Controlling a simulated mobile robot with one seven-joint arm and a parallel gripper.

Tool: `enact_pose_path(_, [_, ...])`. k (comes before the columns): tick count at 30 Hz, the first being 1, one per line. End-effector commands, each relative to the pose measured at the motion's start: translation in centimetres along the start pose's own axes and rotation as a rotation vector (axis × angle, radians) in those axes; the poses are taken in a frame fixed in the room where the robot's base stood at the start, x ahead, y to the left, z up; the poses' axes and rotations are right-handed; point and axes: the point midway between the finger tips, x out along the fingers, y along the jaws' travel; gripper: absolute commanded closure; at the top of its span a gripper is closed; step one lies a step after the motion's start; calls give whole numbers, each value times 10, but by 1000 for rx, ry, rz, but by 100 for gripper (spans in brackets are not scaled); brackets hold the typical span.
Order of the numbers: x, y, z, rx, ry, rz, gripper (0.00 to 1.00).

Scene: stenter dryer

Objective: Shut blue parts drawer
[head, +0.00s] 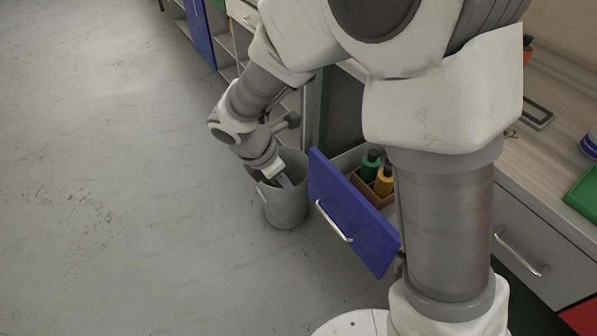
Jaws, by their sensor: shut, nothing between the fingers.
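The blue parts drawer (352,222) is pulled out from the cabinet, its blue front facing left toward the open floor. A silver bar handle (334,221) is on that front. Inside are a green bottle (370,166) and a yellow bottle (384,181) in a brown box (366,188). My arm hides the drawer's right end.
A grey bin (287,208) stands on the floor beside the drawer's far end. A worktop (545,165) with a green tray (584,195) is at right, above a grey drawer (530,255). A blue door (199,30) is at the back. The floor at left is clear.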

Motion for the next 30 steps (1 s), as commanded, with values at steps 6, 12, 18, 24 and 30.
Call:
enact_pose_path(6, [48,-2,-1,3,0,-5,100])
enact_pose_path(12, [90,-2,-1,4,0,-4,100])
enact_pose_path(18, [99,-1,26,8,0,-2,100])
enact_pose_path(24, [102,-1,37,5,1,-1,100])
enact_pose_path(30, [102,-1,38,5,1,-1,100])
